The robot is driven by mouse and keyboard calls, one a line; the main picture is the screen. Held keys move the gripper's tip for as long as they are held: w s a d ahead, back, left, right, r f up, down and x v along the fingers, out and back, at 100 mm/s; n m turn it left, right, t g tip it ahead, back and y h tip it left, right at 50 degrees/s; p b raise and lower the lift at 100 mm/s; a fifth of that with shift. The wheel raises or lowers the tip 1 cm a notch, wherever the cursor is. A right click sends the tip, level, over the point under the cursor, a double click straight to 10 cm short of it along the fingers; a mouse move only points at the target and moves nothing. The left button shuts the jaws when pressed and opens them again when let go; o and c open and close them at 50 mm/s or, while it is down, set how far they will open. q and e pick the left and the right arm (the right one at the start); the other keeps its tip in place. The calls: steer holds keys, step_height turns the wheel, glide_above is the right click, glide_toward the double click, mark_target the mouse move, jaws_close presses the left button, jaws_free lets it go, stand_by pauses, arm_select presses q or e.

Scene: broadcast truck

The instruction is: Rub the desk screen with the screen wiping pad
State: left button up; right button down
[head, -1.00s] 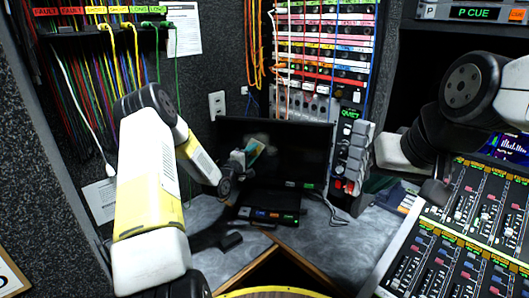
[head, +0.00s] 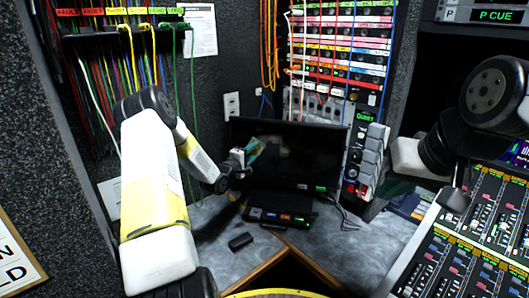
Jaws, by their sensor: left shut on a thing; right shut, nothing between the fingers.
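The desk screen (head: 300,155) is a dark monitor standing on the grey corner desk. My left gripper (head: 243,158) is in front of the left part of the screen, shut on a small teal and tan pad (head: 255,149), the screen wiping pad. The pad is at the screen's left side; I cannot tell whether it touches the glass. My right arm comes in from the right, and my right gripper (head: 456,199) shows only as a dark end beside the mixing console, apart from the screen.
A small panel with lit buttons (head: 279,217) sits below the screen. An intercom unit (head: 367,155) stands right of the screen. The sloping mixing console (head: 470,240) fills the lower right. Coloured cables hang at the left.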

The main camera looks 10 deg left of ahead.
arm_select(q)
steer(key=shift+s+d+r, duration=0.15)
steer(key=shift+d+r, duration=0.3)
steer(key=shift+d, duration=1.95)
steer(key=shift+s+d+r, duration=0.15)
steer(key=shift+d+r, duration=0.3)
steer(key=shift+d, duration=1.9)
steer(key=shift+s+d+r, duration=0.15)
steer(key=shift+d+r, duration=0.3)
steer(key=shift+d, duration=1.95)
steer(key=shift+a, duration=0.1)
steer(key=shift+w+a, duration=0.2)
steer(key=shift+a, duration=2.15)
steer(key=shift+w+a, duration=0.15)
steer(key=shift+a, duration=2.25)
steer(key=shift+w+a, duration=0.2)
steer(key=shift+a, duration=2.15)
steer(key=s, duration=0.6)
steer(key=shift+s+a+f, duration=0.1)
